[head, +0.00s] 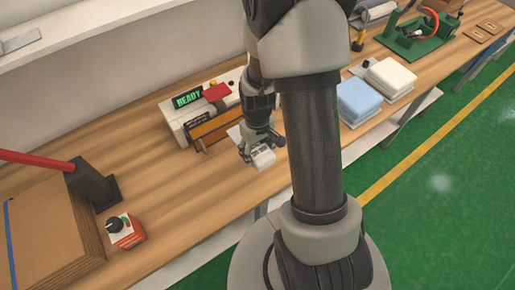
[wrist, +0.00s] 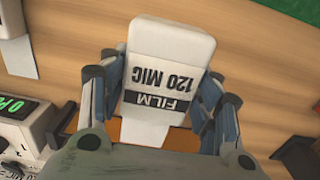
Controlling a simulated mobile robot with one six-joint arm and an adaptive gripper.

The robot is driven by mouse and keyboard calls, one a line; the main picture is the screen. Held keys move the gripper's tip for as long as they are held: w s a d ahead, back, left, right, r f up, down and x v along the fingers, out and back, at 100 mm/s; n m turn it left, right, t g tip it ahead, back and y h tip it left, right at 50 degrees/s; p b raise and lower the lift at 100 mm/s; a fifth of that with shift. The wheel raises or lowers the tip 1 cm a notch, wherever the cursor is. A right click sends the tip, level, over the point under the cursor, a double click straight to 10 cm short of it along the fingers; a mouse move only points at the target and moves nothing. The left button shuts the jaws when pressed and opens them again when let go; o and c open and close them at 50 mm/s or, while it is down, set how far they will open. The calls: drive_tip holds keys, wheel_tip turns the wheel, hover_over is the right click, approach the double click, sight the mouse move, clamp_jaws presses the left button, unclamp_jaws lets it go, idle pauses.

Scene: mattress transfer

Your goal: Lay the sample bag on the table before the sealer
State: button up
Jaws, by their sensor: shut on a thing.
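The sample bag, a white piece printed "FILM 120 MIC" (wrist: 168,65), is between the two fingers of my gripper (wrist: 163,80) in the wrist view. In the head view my gripper (head: 257,148) is shut on the bag (head: 264,159), over the front part of the wooden table (head: 170,210). I cannot tell whether the bag touches the table. The sealer (head: 176,116), a pale machine with a green "READY" display, a red part and an orange-brown bar, stands just behind and left of my gripper. The orange-brown bar (wrist: 190,139) shows under my gripper in the wrist view.
Blue (head: 358,100) and white (head: 391,76) stacks stand to the right. A red-and-white knob box (head: 125,231) and a cardboard box (head: 50,235) are at the left. Green equipment (head: 418,38) is far right. Bare table lies left of the sealer.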

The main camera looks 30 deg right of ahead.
drive_tip(key=shift+f, duration=0.1)
drive_tip(key=shift+d+f+b, duration=0.1)
drive_tip(key=shift+f+b, duration=3.5)
drive_tip(key=shift+f, duration=0.8)
drive_tip(key=shift+f+b, duration=0.55)
drive_tip(key=shift+f, duration=0.15)
drive_tip(key=o, duration=1.2)
wheel_tip(320, 180, up, 12)
